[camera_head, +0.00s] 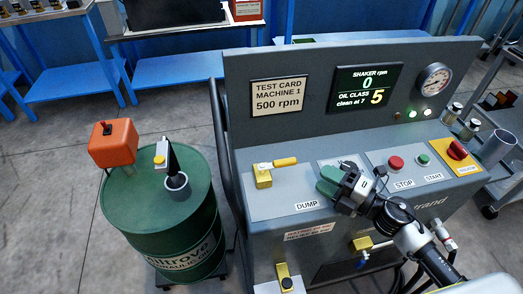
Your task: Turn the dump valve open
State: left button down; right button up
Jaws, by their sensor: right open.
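The dump valve (263,178) is a yellow block with a yellow lever (285,162) on the left of the grey machine's sloped panel. The lever points right, roughly along the panel. A "DUMP" label (307,205) sits below and right of it. My right gripper (327,181) has green fingertips and is open. It is over the panel, right of the lever and apart from it, and covers part of another label. I see nothing between its fingers. My left gripper is not in view.
Right of my gripper are a red STOP button (396,163), a green START button (422,159) and a red-and-yellow isolator knob (457,150). The upright display (365,88) reads shaker 0 rpm, oil class 5. A green drum (160,215) stands left of the machine.

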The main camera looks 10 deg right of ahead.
aim_at(291, 164)
jog(key=shift+w+a+f+n+g+y, duration=0.15)
jog(key=shift+a+n+g+y, duration=0.2)
jog(key=shift+n+g, duration=0.25)
jog(key=p+x, duration=0.1)
jog(key=x, duration=0.1)
jog(key=shift+w+a, duration=0.25)
jog(key=p+x, duration=0.1)
jog(key=x, duration=0.5)
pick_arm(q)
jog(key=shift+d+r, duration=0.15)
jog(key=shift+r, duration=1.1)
pick_arm(e)
jog(key=shift+x, duration=0.85)
jog(key=shift+c, duration=0.3)
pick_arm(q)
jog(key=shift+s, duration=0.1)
pick_arm(e)
grip_shut()
